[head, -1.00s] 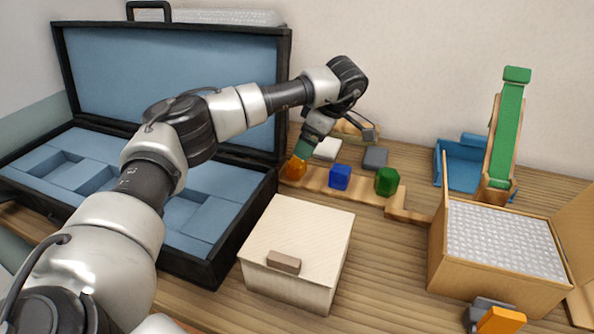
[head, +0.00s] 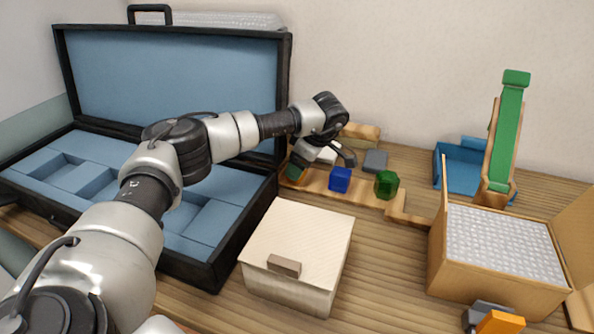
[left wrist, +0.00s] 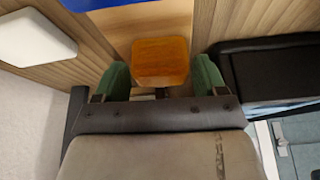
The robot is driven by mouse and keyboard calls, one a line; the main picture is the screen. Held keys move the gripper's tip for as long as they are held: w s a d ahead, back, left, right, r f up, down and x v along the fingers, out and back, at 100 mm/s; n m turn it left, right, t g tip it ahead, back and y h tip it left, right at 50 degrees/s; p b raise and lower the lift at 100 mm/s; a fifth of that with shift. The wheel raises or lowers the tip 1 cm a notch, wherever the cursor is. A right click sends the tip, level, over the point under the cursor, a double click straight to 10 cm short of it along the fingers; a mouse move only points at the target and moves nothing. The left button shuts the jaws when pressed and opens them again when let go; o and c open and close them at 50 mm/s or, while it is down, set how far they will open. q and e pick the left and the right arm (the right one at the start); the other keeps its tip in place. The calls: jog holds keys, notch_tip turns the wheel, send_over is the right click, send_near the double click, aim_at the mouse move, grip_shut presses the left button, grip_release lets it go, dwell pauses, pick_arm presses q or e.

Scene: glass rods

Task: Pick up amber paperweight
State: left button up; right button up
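The amber paperweight (left wrist: 160,60) shows in the left wrist view as an orange-brown block on the wooden stand. My left gripper (left wrist: 161,80) is open, with one green finger on each side of the paperweight. Whether either finger touches it cannot be told. In the head view my left gripper (head: 296,170) is low over the left end of the stand, and the amber paperweight is hidden behind it.
A blue paperweight (head: 340,179) and a green paperweight (head: 387,185) sit to the right on the wooden stand (head: 365,195). An open black case (head: 225,265) lies close on the left. A cream box (head: 300,235) stands in front; a carton (head: 470,275) stands right.

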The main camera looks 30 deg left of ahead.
pick_arm(q)
jog(key=c, duration=0.7)
jog(key=shift+c, duration=0.2)
